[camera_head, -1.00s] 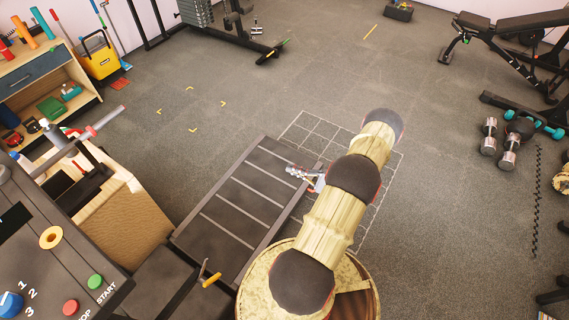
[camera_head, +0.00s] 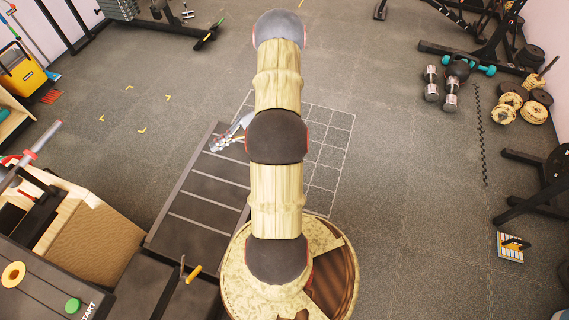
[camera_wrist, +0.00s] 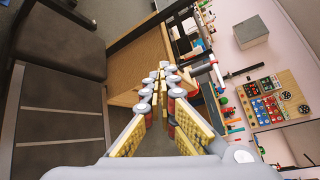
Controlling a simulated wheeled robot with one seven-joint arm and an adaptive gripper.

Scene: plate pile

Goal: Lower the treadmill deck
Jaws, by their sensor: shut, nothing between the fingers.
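The treadmill deck (camera_head: 200,215), a dark slab with pale cross stripes, lies left of my arm in the head view. Its striped surface also fills the left of the wrist view (camera_wrist: 60,122). A yellow-tipped lever (camera_head: 193,272) is at the deck's near end. The console (camera_head: 40,290) with a green button and a yellow ring is at the lower left. My gripper (camera_head: 222,145) appears over the deck's far right end, partly hidden by my arm. In the wrist view its fingers (camera_wrist: 164,78) are together and empty. I cannot tell whether it touches the deck.
A cork-coloured box (camera_head: 95,240) stands left of the deck. A white floor grid (camera_head: 330,160) lies right of it. Dumbbells (camera_head: 450,95) and weight plates (camera_head: 520,100) are at the right.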

